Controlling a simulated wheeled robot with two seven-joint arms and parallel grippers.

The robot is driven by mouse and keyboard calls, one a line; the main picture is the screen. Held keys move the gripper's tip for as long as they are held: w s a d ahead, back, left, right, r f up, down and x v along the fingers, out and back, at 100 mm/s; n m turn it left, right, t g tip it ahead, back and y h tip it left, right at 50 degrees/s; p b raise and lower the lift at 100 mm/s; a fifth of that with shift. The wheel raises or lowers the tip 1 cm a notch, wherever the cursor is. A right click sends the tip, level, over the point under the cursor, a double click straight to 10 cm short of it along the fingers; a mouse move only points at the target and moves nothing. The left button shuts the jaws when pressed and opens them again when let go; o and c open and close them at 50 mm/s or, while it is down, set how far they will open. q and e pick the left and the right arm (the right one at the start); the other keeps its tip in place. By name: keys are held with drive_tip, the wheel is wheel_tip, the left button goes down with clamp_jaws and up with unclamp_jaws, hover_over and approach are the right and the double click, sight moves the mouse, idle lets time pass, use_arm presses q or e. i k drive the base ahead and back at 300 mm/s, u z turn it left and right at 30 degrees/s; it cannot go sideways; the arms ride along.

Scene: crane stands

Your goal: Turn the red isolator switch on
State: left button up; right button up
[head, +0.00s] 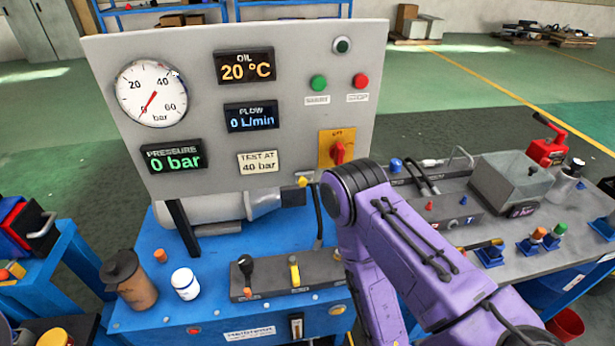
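The red isolator switch (338,153) is a rotary knob on a yellow-orange plate, low on the right side of the grey upright panel (210,120). Its grip looks roughly upright; the small lettering on the plate is too small to read surely. My purple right arm comes in from the lower right, and its dark rounded joint stands just below and right of the switch in the picture. The fingers of my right gripper do not show, so contact with the knob cannot be seen. My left gripper is out of the picture.
The panel has a pressure gauge (151,93) at zero, lit displays, a green button (318,83) and a red button (361,81). A brown bottle (130,282) and white jar (185,284) stand on the blue bench (215,262). A side bench with fittings is right.

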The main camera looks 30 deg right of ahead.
sight(337, 152)
drive_tip(key=k, duration=1.2)
drive_tip(key=z, duration=0.9)
drive_tip(key=i, duration=1.15)
drive_tip(key=z, duration=0.1)
